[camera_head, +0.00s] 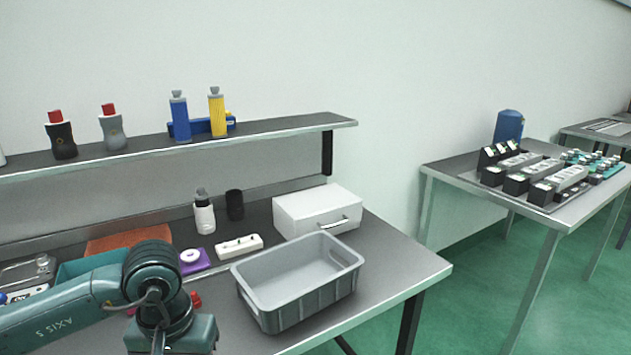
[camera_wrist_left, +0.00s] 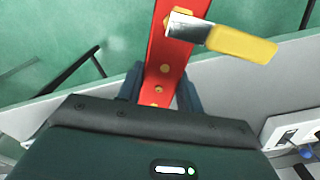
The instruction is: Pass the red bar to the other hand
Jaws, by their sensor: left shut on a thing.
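The red bar (camera_wrist_left: 168,58) shows in the left wrist view, running up from between my left fingers to the top edge. It has several brass-coloured round spots along its face. A metal piece with a yellow handle (camera_wrist_left: 240,44) lies across its upper part; I cannot tell whether it is fixed to the bar. My left gripper (camera_wrist_left: 161,92) is shut on the bar, one dark finger on each side. In the head view my left arm comes in at the lower left; its fingers and the bar are not clearly seen. My right gripper is in neither view.
A grey open bin (camera_head: 290,312) stands empty near the workbench's right front. Behind it are a white drawer box (camera_head: 300,211) and a white power strip (camera_head: 239,246). A shelf (camera_head: 275,127) holding several bottles spans the back. Bare bench top (camera_head: 405,262) lies right of the bin.

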